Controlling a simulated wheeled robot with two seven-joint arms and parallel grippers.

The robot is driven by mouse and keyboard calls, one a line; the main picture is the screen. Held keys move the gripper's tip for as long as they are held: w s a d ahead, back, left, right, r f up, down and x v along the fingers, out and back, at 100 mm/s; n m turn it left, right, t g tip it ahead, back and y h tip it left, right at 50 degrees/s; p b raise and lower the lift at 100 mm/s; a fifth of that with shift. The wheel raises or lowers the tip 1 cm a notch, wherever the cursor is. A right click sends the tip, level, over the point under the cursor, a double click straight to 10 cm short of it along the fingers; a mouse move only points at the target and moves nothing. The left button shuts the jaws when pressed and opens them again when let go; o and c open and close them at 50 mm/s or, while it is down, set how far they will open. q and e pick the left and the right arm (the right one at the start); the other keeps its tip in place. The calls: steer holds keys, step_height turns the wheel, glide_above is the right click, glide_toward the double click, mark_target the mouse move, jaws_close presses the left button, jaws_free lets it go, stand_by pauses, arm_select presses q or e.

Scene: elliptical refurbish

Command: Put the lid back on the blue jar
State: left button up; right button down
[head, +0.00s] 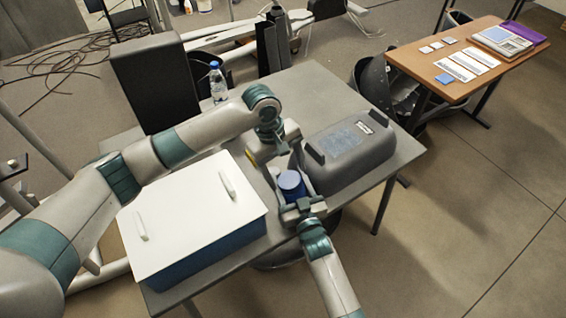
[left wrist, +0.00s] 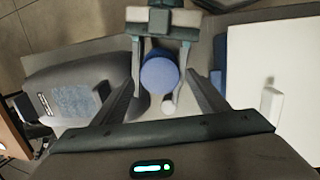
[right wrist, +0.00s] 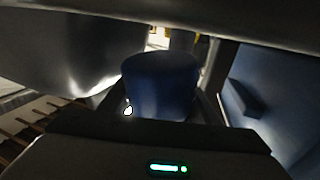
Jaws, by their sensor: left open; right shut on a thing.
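The blue jar (head: 292,184) stands upright near the middle of the grey table; it also shows in the left wrist view (left wrist: 160,73) and right wrist view (right wrist: 160,88). Its round top looks flat and closed, in a lighter blue from above. I cannot tell whether that top is a separate lid, and I see no loose lid. My right gripper (head: 300,203) is shut on the jar's sides, coming from the front. My left gripper (head: 276,160) is open just behind and above the jar, its fingers apart on either side of the top in the left wrist view.
A blue box with a white handled cover (head: 185,225) stands close left of the jar. A dark grey tub (head: 345,155) with a label lies close on the right. A water bottle (head: 217,82) and a black panel (head: 160,85) stand at the back. The brown side table (head: 425,62) is apart.

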mark_target(289, 199)
arm_select(q)
steer(key=shift+x, duration=1.2)
steer(key=c, duration=1.1)
steer(key=m, duration=0.6)
steer(key=shift+m, duration=0.4)
steer(key=o, duration=1.2)
